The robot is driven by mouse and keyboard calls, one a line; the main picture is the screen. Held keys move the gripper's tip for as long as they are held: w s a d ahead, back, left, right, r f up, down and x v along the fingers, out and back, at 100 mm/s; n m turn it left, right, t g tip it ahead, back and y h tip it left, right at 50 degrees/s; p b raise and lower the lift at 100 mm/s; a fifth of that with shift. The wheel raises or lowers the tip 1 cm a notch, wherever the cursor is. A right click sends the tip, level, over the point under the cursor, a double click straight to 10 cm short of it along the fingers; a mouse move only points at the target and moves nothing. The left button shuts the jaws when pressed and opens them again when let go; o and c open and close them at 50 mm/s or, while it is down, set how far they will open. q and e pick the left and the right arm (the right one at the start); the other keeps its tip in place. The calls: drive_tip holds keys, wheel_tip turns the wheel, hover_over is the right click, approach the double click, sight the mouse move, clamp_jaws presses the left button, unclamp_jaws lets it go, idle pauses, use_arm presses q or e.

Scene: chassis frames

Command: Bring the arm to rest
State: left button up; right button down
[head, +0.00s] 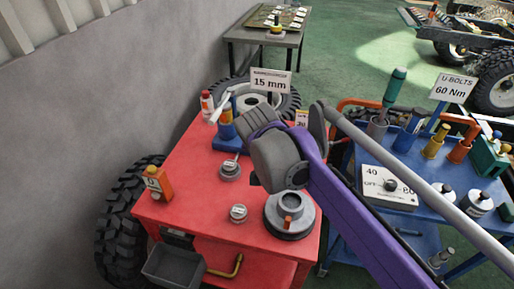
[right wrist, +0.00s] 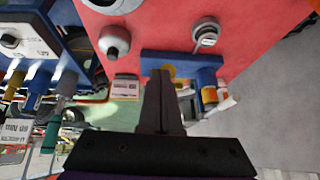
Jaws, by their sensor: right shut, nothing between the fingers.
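My right arm (head: 350,215), purple with a grey wrist, reaches in from the lower right of the head view and hangs over the red table (head: 185,165). Its fingers are hidden there behind the wrist. In the right wrist view my right gripper (right wrist: 161,78) shows its dark fingers together with nothing between them. They appear over or in front of a blue holder (right wrist: 205,62) at the table's edge; the gap cannot be told. My left gripper is not in view.
Round metal parts (head: 238,213) and a larger flanged hub (head: 290,213) stand on the red table below the arm. An orange device (head: 157,183) stands at its left edge. A blue cart (head: 405,215) with tools and bottles is at right. Tyres (head: 125,220) flank the table.

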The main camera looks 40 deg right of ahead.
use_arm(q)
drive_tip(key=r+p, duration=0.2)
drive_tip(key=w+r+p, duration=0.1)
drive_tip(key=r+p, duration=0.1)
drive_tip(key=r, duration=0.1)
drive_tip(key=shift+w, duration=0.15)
use_arm(e)
drive_tip(key=s+a+f+n+y, duration=0.4)
drive_tip(key=s+a+f+n, duration=0.6)
drive_tip(key=s+a+f, duration=0.2)
drive_tip(key=s+a, duration=0.1)
drive_tip(key=a, duration=0.1)
drive_tip(key=shift+a+t, duration=0.4)
drive_tip(key=shift+r, duration=0.15)
